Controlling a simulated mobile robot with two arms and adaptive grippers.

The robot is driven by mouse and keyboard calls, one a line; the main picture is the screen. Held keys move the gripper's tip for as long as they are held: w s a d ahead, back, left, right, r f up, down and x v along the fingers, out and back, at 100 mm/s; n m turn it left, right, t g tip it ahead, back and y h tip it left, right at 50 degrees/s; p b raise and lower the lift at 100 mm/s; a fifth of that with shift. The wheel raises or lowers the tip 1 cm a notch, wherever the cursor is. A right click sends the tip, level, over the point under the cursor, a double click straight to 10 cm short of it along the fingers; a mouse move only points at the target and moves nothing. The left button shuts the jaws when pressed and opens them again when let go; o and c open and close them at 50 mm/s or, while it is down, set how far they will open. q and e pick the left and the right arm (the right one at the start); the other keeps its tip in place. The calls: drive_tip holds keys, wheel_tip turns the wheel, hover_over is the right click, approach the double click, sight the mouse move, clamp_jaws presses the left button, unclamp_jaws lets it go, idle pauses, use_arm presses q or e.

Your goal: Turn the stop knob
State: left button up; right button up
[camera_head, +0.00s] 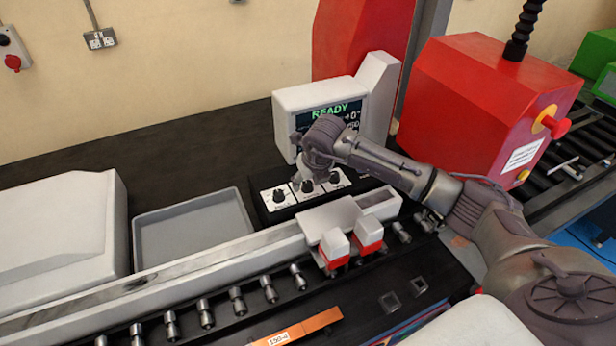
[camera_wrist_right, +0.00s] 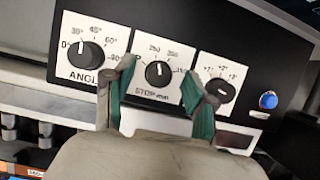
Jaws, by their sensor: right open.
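The stop knob (camera_wrist_right: 158,74) is a black round knob with a white pointer line, on the middle white plate marked STOP mm. Its pointer stands about upright in the right wrist view. In the head view the knob (camera_head: 307,186) sits in the middle of the control box, just below my right gripper. My right gripper (camera_wrist_right: 158,72) is open, with one green-lined finger on each side of the stop knob. I cannot tell whether the fingers touch it. The right gripper (camera_head: 314,170) also shows in the head view, pointing down at the panel. My left gripper is not in view.
The angle knob (camera_wrist_right: 86,55) is left of the stop knob; a third knob (camera_wrist_right: 221,91) and a blue button (camera_wrist_right: 268,101) are right. A READY screen (camera_head: 328,113) stands behind. A grey tray (camera_head: 140,250), a long rail (camera_head: 190,266) and red-white blocks (camera_head: 368,236) are nearby.

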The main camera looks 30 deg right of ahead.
drive_tip(key=shift+f, duration=0.25)
drive_tip(key=shift+c, duration=0.3)
